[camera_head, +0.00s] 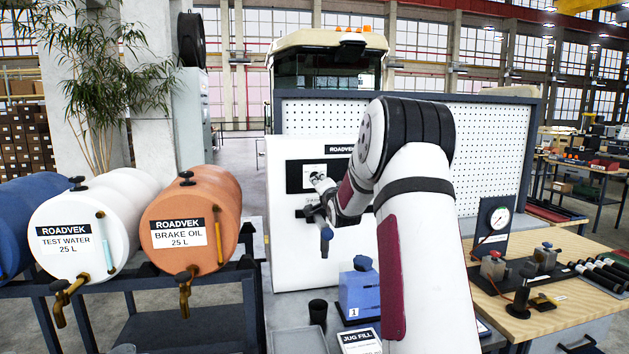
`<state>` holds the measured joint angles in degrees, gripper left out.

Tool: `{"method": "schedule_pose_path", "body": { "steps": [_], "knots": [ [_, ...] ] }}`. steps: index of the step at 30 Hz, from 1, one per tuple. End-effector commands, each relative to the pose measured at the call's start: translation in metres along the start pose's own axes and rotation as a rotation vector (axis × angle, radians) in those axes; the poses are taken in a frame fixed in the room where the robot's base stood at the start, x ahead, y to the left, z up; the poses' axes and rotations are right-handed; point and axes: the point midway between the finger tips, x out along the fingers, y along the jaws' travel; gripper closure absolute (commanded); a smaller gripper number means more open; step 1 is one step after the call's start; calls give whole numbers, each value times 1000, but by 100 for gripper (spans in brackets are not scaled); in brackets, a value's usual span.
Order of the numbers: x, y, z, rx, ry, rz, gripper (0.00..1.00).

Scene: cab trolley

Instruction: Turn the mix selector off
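The white ROADVEK cabinet (290,240) stands in the middle, behind my arm. A black panel (294,179) with a pale label is on its front; the mix selector is probably there, but I cannot make it out clearly. My arm hides the cabinet's right side.
A blue jug (359,290) marked 1 stands below the tap, near a black cup (318,312) and a JUG FILL sign (361,341). White (80,225) and orange (185,205) drums lie on a rack at left. A wooden bench (545,315) with a gauge (499,218) is at right.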

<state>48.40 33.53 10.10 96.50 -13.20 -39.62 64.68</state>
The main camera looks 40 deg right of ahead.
Motion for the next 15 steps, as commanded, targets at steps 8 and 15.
{"method": "schedule_pose_path", "body": {
  "steps": [8,15],
  "knots": [
    [47,0,1,0,0,-1,70],
    [74,0,1,-1,-1,0,70]
  ]
}}
